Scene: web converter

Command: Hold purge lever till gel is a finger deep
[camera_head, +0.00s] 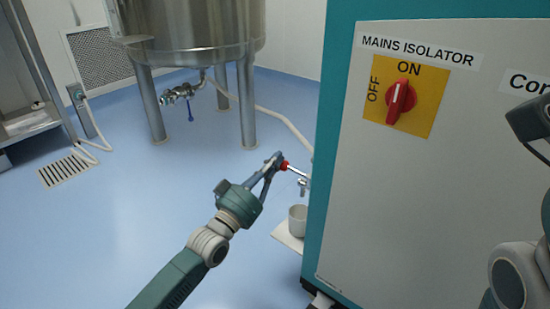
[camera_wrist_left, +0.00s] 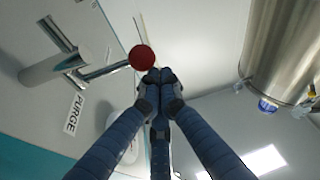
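The purge lever is a thin metal rod with a red ball knob (camera_head: 285,165) on the side of the teal and grey cabinet. In the left wrist view the red knob (camera_wrist_left: 142,57) is beside my fingertips, with the PURGE label (camera_wrist_left: 73,114) near the rod. My left gripper (camera_head: 279,160) has its fingers together; its tips (camera_wrist_left: 160,76) are at the knob, not around it. Whether they touch it I cannot tell. The cup's inside and any gel are not visible.
The cup stands on a small white shelf (camera_head: 287,239) against the cabinet (camera_head: 317,130). The cabinet front has a red MAINS ISOLATOR switch (camera_head: 400,100). A steel tank (camera_head: 190,30) on legs stands behind. The blue floor to the left is clear.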

